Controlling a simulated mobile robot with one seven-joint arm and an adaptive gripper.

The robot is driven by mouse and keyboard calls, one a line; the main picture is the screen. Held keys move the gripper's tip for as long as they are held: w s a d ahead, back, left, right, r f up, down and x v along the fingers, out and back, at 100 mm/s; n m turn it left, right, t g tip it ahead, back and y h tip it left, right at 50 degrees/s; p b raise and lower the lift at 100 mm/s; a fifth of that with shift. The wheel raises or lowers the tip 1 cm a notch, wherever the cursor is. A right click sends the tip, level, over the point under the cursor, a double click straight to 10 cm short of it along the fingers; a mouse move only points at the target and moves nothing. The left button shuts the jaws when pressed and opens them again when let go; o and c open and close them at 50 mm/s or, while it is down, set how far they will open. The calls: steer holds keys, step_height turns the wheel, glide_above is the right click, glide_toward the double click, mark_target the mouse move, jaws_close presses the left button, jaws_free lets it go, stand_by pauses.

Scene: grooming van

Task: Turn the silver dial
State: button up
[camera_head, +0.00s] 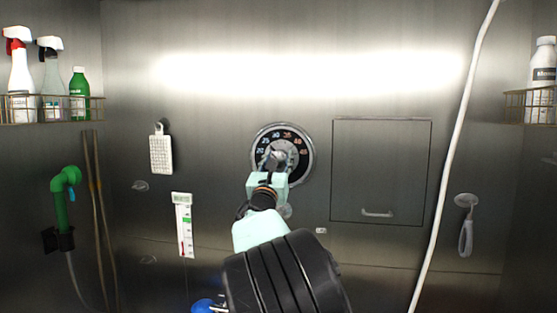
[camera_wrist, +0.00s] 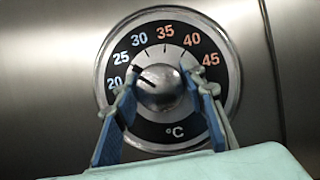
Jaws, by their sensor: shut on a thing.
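The silver dial (camera_wrist: 160,88) is a round metal knob at the centre of a black temperature plate marked 20 to 45 and °C. The dark pointer line on the knob points up and left, between the 20 and 25 marks. The dial plate (camera_head: 303,172) is on the steel wall in the head view, with its knob mostly hidden behind my gripper (camera_head: 277,160). In the wrist view my gripper (camera_wrist: 164,90) has one blue-padded finger on each side of the knob, shut on it. The exact contact spots are partly hidden by the fingers.
A closed wall panel (camera_head: 380,165) with a handle is right of the dial. A white hose (camera_head: 457,140) hangs farther right. A thermometer (camera_head: 184,226) and a pale brush (camera_head: 161,155) hang left. A green sprayer (camera_head: 64,195) and wire bottle racks are at the sides.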

steer(key=shift+f+m+b, duration=0.1)
steer(key=shift+m+b, duration=0.2)
steer(key=shift+m, duration=0.1)
steer(key=m+h+b, duration=0.1)
steer(key=m+h, duration=0.1)
steer(key=m, duration=0.1)
steer(key=shift+m+g+b, duration=0.3)
steer(key=shift+m+b, duration=0.1)
steer(key=m+g+h, duration=0.1)
steer(key=m, duration=0.2)
steer(key=m+g+h, duration=0.1)
steer(key=m+h, duration=0.1)
steer(key=m, duration=0.2)
steer(key=shift+m+b, duration=0.3)
steer(key=shift+b, duration=0.1)
steer(key=m+g+p, duration=0.1)
steer(key=m, duration=0.2)
steer(key=m+g+h+p, duration=0.1)
steer(key=m, duration=0.2)
steer(key=shift+d+m+g, duration=0.1)
steer(key=shift+m+g, duration=0.2)
steer(key=shift+g, duration=0.1)
steer(key=shift+m+g+p, duration=0.8)
steer(key=shift+m+p, duration=0.3)
steer(key=shift+m, duration=0.8)
steer(key=shift+f, duration=0.1)
steer(key=o, duration=1.2)
steer(key=shift+c, duration=0.2)
